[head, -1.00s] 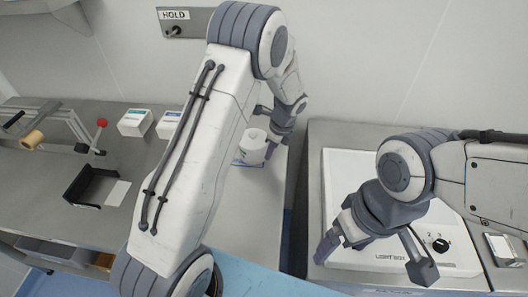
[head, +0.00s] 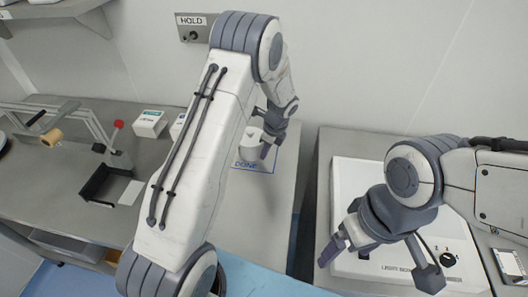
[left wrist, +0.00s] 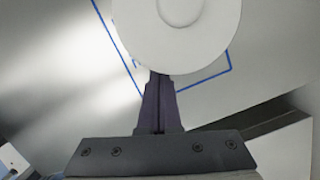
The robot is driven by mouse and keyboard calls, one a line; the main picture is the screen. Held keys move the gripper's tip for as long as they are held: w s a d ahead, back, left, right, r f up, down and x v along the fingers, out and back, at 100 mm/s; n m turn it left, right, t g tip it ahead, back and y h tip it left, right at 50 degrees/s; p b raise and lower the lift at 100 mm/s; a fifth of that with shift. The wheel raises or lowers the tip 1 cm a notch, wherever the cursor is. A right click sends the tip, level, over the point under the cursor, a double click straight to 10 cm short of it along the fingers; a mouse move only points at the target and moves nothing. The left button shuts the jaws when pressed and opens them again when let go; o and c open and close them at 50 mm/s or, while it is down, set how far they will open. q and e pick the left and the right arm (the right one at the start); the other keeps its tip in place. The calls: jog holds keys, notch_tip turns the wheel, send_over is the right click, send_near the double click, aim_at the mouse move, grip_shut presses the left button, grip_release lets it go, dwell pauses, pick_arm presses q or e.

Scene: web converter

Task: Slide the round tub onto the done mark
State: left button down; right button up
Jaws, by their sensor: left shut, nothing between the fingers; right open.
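The round white tub (head: 250,148) stands upright on the bench, partly hidden by my left arm in the head view. The done mark (head: 254,172) is a blue outline with the word DONE, and the tub stands over its back part. The tub's round top (left wrist: 180,40) fills the upper left wrist view, with blue lines of the mark (left wrist: 207,77) showing around it. My left gripper (head: 266,151) is shut and empty, its tips at the tub's near edge in the wrist view; contact cannot be told. My right gripper (head: 380,262) is open and empty over the light box.
A light box (head: 345,185) lies on the right bench, past a gap between benches. Small white boxes (head: 150,123), a black tray (head: 100,185) and a red-knobbed lever (head: 118,125) are on the left. A HOLD panel (head: 191,27) is on the wall.

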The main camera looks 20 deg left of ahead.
pick_arm(q)
jog(key=d, duration=0.3)
jog(key=shift+s, duration=0.2)
jog(key=shift+d+r, duration=0.5)
jog(key=shift+r, duration=0.3)
jog(key=s+d+r+n+b, duration=0.1)
jog(key=s+d+r, duration=0.25)
jog(key=r, duration=0.25)
jog(key=s+d+r+n+b, duration=0.1)
jog(key=s+d+r, duration=0.25)
jog(key=r, duration=0.25)
jog(key=s+d+r+n+h, duration=0.1)
jog(key=s+d+n, duration=0.1)
jog(key=s, duration=0.6)
jog(key=s+d+r+n+h, duration=0.1)
jog(key=s+n, duration=0.3)
jog(key=s, duration=0.4)
jog(key=s+d+r+n+h, duration=0.1)
jog(key=s+d+n, duration=0.3)
jog(key=s, duration=0.5)
jog(key=shift+r+h, duration=0.4)
jog(key=shift+r, duration=0.05)
jog(key=shift+d, duration=0.1)
